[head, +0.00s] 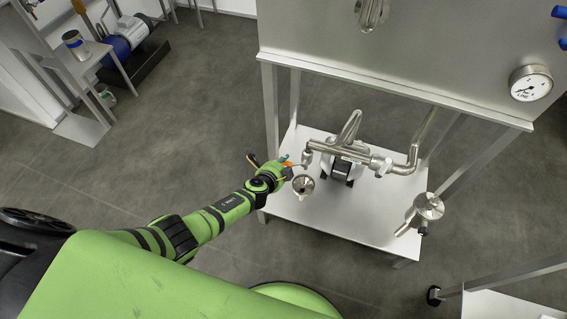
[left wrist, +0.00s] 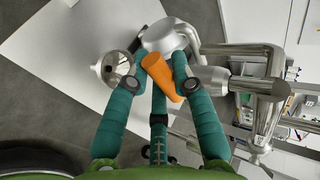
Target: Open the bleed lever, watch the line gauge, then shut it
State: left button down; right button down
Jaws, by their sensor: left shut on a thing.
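The bleed lever has an orange handle (head: 287,164) at the left end of the silver pipe assembly (head: 340,151). My left gripper (head: 284,161) reaches it from the left. In the left wrist view the orange handle (left wrist: 160,76) lies between the teal fingers of my left gripper (left wrist: 164,62), which are shut on it. The small valve body (head: 307,158) is right beside the handle. The round line gauge (head: 530,83), marked LINE, is on the steel panel at upper right; its needle is too small to read surely. My right gripper is not in view.
A small steel funnel (head: 303,184) stands just below the valve, close to my gripper; it also shows in the left wrist view (left wrist: 117,66). The white shelf (head: 300,210) carries the piping. A steel tank panel (head: 400,50) overhangs it.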

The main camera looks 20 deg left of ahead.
pick_arm(q)
jog(key=c, duration=1)
grip_release()
jog(key=shift+s+r, duration=0.1)
jog(key=shift+r, duration=0.05)
jog(key=shift+s+a+r, duration=0.1)
jog(key=shift+r, duration=0.05)
jog(key=v, duration=1.1)
jog(key=shift+s, duration=0.25)
